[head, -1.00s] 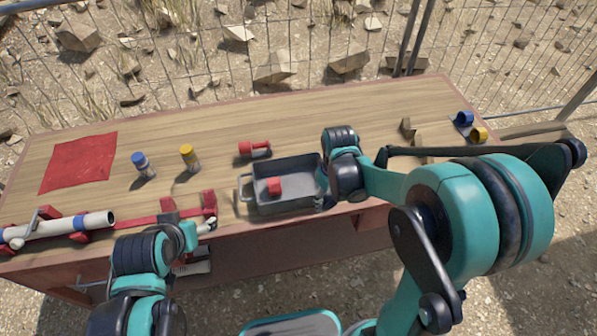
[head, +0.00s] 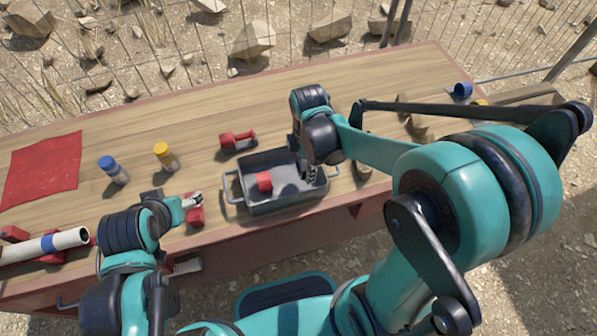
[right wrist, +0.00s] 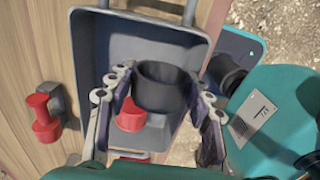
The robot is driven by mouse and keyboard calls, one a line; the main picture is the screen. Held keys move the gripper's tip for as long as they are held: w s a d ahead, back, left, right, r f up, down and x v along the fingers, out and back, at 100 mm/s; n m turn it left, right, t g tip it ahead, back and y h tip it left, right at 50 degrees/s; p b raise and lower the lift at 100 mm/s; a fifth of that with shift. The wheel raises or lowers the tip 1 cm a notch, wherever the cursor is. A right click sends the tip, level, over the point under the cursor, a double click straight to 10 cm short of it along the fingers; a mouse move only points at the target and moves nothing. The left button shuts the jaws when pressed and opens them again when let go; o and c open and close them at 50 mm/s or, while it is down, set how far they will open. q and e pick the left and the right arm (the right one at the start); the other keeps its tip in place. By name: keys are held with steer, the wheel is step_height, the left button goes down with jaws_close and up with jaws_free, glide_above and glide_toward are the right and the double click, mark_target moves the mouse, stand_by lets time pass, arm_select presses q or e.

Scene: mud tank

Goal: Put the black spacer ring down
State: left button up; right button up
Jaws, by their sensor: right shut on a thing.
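The black spacer ring (right wrist: 163,88) sits between the fingers of my right gripper (right wrist: 160,92) in the right wrist view, and the fingers are shut on it. They hold it over the inside of the grey tray (head: 288,206); I cannot tell if it touches the tray floor. In the head view my right gripper (head: 312,172) reaches down into the tray's right part, and the ring is hidden there. My left gripper (head: 193,202) is left of the tray, near a red block; its jaws are too small to read.
A red part (head: 264,182) lies in the tray, left of the ring. Behind the tray lies a red fitting (head: 238,140). Blue-capped (head: 113,170) and yellow-capped (head: 166,158) bottles, a red cloth (head: 42,170) and a white pipe (head: 60,243) are to the left.

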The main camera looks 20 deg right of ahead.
mark_target(301, 162)
steer(key=w, duration=0.1)
steer(key=w+f, duration=0.2)
steer(key=shift+a+b, duration=0.3)
steer(key=shift+b, duration=0.1)
step_height(301, 162, down, 4)
steer(key=shift+b, duration=1.1)
steer(key=shift+f+b, duration=0.45)
steer(key=shift+f, duration=0.1)
steer(key=o, duration=0.9)
steer(key=shift+o, duration=0.2)
steer(key=shift+r, duration=0.1)
